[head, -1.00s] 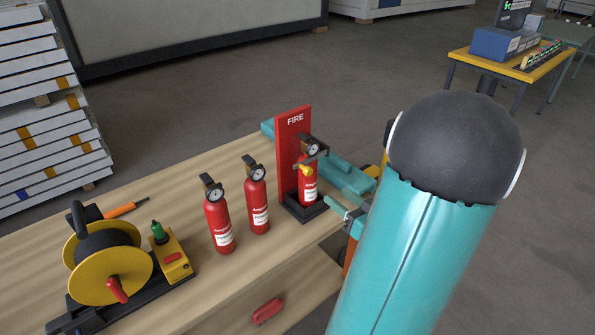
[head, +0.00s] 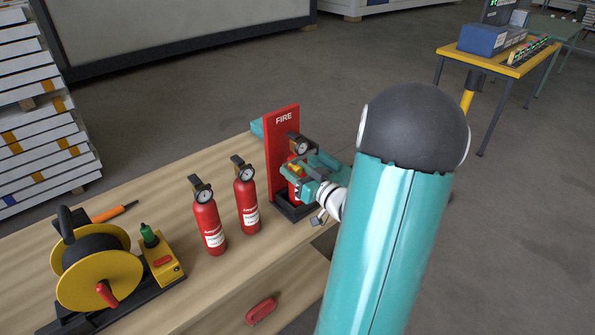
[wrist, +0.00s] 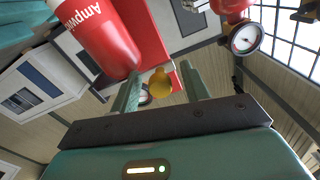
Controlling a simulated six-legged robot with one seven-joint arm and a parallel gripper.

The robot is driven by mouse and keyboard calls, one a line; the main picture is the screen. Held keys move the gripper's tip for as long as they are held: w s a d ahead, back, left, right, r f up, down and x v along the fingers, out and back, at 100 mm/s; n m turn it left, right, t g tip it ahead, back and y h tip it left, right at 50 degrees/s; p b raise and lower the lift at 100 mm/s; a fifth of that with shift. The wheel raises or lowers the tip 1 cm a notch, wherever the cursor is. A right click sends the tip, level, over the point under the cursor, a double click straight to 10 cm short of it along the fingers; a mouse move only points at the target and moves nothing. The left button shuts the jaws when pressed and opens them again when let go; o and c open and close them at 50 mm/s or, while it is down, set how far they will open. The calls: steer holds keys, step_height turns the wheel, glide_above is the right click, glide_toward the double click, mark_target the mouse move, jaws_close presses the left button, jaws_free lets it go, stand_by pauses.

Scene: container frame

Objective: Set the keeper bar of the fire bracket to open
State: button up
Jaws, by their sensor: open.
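The fire bracket (head: 281,148) is a red upright panel marked FIRE with a dark base, at the right end of the wooden bench. A red extinguisher (head: 300,147) stands in it, mostly hidden behind my gripper. The keeper bar's yellow knob (head: 295,170) shows at the extinguisher's front; the bar itself is largely hidden, so its position is unclear. My gripper (head: 291,173) is at the bracket's front, level with the knob. In the wrist view my gripper (wrist: 162,88) is open, with the yellow knob (wrist: 160,83) between its two fingers. I cannot tell whether they touch it.
Two free extinguishers (head: 208,220) (head: 246,199) stand on the bench left of the bracket. A yellow cable reel (head: 97,280), a yellow box with a green part (head: 163,262) and an orange-handled tool (head: 110,214) lie further left. A red drawer handle (head: 261,310) is on the bench front.

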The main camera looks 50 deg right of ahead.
steer(key=shift+c, duration=0.3)
jaws_close()
